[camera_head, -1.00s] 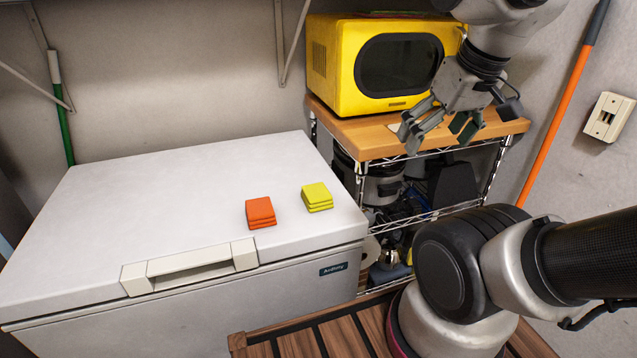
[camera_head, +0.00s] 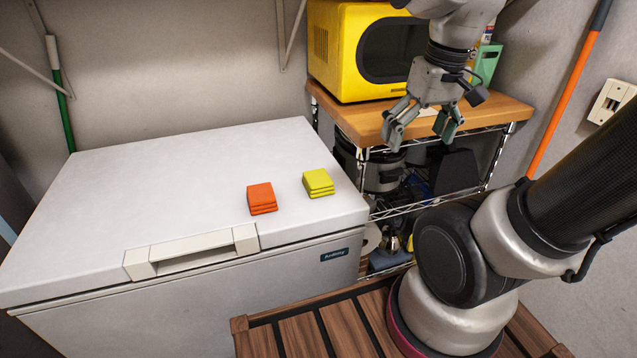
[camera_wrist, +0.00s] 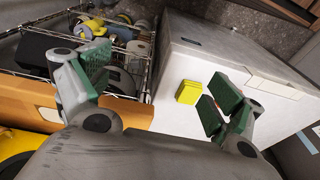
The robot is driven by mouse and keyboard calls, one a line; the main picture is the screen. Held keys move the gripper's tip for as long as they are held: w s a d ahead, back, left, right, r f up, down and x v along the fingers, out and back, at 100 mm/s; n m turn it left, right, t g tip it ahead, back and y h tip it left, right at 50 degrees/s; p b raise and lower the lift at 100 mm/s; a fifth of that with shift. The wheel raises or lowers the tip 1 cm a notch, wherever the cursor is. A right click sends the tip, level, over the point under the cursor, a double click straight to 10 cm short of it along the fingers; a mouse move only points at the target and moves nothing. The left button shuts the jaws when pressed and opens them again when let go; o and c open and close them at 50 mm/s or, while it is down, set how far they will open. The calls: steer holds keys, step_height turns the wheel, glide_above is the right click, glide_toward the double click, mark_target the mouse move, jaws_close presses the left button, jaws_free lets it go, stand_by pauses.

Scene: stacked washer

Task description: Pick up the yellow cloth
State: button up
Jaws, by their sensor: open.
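The yellow cloth (camera_head: 318,183) is a small folded stack lying flat on the white chest freezer lid (camera_head: 150,185), near its right edge. My gripper (camera_head: 422,134) is open and empty, in the air to the right of the cloth and above it, in front of the wooden shelf top. In the wrist view, the yellow cloth (camera_wrist: 189,92) shows beyond and between the spread fingers of my gripper (camera_wrist: 155,92), closer to the right finger. The fingers do not appear to touch it.
A folded orange cloth (camera_head: 262,198) lies just left of the yellow one. A yellow microwave (camera_head: 365,50) stands on the wooden shelf top (camera_head: 490,112) of a wire rack. The freezer handle (camera_head: 192,252) juts from the front edge. The lid's left side is clear.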

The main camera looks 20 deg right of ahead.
mark_target(320, 177)
steer(key=w+a+f+m+g+y, duration=0.1)
steer(key=w+a+f+m, duration=0.1)
steer(key=w+f+m, duration=0.1)
steer(key=w+a+f+m+g+y, duration=0.1)
steer(key=w+a+f+m, duration=0.2)
steer(key=w+f+m, duration=0.1)
steer(key=w+a+f+m+g+y, duration=0.1)
steer(key=w+a+f+m, duration=0.2)
steer(key=w, duration=0.3)
steer(key=shift+a+f+m, duration=0.2)
steer(key=shift+f+m, duration=0.35)
steer(key=shift+m, duration=0.25)
steer(key=w+m, duration=0.1)
steer(key=m, duration=0.1)
steer(key=w+a+m, duration=0.1)
steer(key=m, duration=0.1)
steer(key=w+a+m+t+y, duration=0.1)
steer(key=m, duration=0.1)
steer(key=shift+r, duration=0.2)
steer(key=x, duration=0.7)
steer(key=shift+a+f, duration=0.15)
steer(key=c, duration=1.1)
step_height(320, 177, up, 10)
steer(key=shift+r, duration=0.1)
